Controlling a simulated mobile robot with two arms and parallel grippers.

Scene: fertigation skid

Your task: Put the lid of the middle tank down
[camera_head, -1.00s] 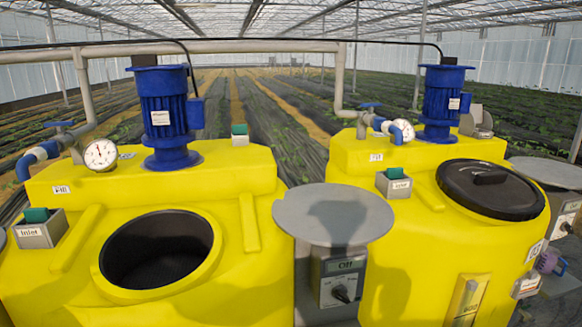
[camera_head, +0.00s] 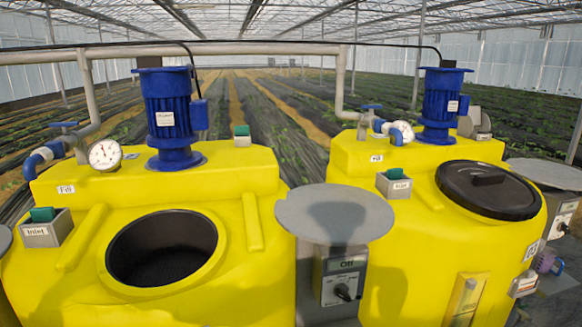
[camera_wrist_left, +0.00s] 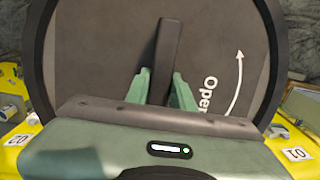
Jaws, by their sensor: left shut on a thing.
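My left gripper (camera_wrist_left: 160,92) shows in the left wrist view, its green fingers shut on the upright handle (camera_wrist_left: 166,50) of a large round dark lid (camera_wrist_left: 95,45). The lid has a black rim and "Open" with a curved arrow on its face. In the head view the left yellow tank (camera_head: 250,280) has an uncovered round black opening (camera_head: 165,250). The yellow tank on the right has its black lid (camera_head: 488,188) lying over its opening. Neither gripper nor the held lid shows in the head view. In the wrist view the lid hides most of what lies beyond it.
A round grey plate (camera_head: 335,213) stands between the tanks above a control box (camera_head: 340,282) reading "Off". Blue motors (camera_head: 170,115) and (camera_head: 441,100), a gauge (camera_head: 105,154), pipes and an inlet box (camera_head: 48,230) stand around the tank tops.

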